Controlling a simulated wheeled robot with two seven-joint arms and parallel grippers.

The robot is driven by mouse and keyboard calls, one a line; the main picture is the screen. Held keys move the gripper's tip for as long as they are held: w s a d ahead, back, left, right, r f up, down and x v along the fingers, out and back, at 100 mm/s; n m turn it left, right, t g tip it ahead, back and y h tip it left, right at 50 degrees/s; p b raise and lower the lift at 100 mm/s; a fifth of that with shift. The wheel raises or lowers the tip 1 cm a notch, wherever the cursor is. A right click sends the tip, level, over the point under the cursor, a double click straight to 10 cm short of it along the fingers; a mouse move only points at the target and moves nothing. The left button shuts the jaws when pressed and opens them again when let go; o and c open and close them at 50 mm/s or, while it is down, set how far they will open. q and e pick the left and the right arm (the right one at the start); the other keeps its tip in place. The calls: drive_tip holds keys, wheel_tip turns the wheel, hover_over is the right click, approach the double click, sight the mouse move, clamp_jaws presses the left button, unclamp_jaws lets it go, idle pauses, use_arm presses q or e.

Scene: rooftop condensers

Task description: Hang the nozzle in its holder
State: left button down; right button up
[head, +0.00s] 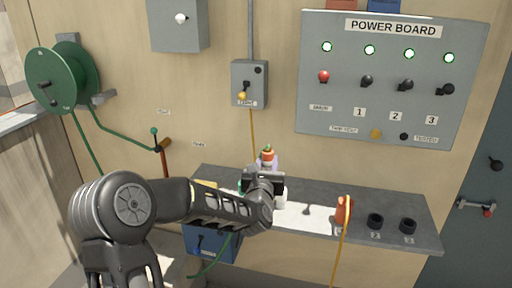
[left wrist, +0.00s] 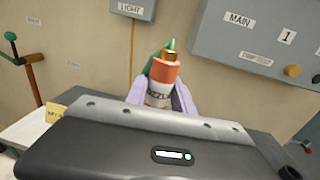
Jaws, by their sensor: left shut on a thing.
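A green hose (head: 226,250) hangs below my left forearm. My right gripper is not in view.
The grey shelf (head: 405,205) carries an orange piece (head: 344,210) with a yellow cable and two black rings. A blue box (head: 213,243) is below it.

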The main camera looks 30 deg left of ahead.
use_arm(q)
drive_tip(key=s+d+f+m+t+h+b, duration=0.1)
drive_tip(key=s+d+f+m+h+b, duration=0.15)
drive_tip(key=d+f, duration=0.65)
drive_tip(key=s+d+f+m+t+h+b, duration=0.15)
drive_tip(key=d+f+h, duration=0.25)
drive_tip(key=d+f, duration=0.45)
drive_tip(key=s+d+f+m+h+b, duration=0.1)
drive_tip(key=s+d+f+b, duration=0.4)
drive_tip(key=s+f, duration=0.3)
drive_tip(key=shift+s+g, duration=0.45)
drive_tip(key=shift+s, duration=0.05)
